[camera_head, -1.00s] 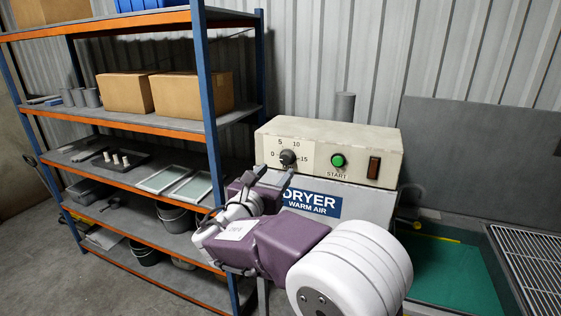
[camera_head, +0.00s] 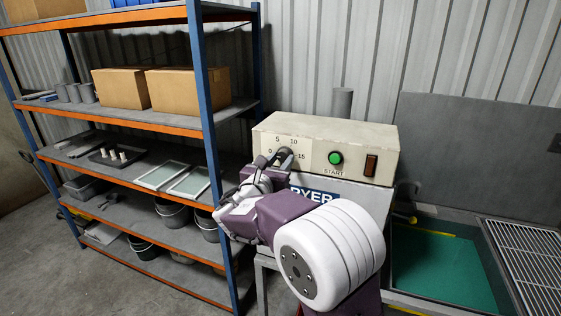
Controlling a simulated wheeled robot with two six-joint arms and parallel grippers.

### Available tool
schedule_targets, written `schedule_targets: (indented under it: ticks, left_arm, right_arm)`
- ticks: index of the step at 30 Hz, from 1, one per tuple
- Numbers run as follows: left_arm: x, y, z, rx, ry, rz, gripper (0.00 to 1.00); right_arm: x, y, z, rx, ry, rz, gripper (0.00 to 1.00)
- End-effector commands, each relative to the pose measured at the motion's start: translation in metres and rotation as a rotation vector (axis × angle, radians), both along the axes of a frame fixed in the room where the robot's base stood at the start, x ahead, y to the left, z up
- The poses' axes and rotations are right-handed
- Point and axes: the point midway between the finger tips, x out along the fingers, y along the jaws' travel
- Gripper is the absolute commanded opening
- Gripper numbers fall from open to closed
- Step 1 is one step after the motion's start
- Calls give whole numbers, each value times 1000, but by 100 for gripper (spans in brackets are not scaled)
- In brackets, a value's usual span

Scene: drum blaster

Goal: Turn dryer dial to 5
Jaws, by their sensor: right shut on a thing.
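The dryer (camera_head: 352,190) has a cream control box (camera_head: 318,128) on top, with a scale marked 0, 5, 10 and 15. The dark dial (camera_head: 285,153) sits in the middle of that scale, partly hidden by my gripper. My right gripper (camera_head: 279,158) is at the front of the panel, its fingers shut on the dial. The dial's exact pointing direction cannot be told. My right wrist and arm cover part of the dryer's blue label. My left gripper is out of view.
A green START button (camera_head: 336,158) and a dark switch (camera_head: 371,165) are right of the dial. A shelf rack (camera_head: 205,110) with cardboard boxes (camera_head: 187,89) stands close on the left. A tank with a green bottom (camera_head: 444,268) is at right.

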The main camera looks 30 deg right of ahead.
Motion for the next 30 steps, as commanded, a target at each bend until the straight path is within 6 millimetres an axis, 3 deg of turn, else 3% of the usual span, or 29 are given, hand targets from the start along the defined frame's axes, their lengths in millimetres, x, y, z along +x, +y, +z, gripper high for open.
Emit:
schedule_targets:
  ticks: [8,30]
  left_arm:
    - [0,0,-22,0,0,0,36]
    - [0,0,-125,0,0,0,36]
  right_arm:
    - [0,0,-4,59,-72,0,0]
    - [1,1,-5,480,-567,-1,0]
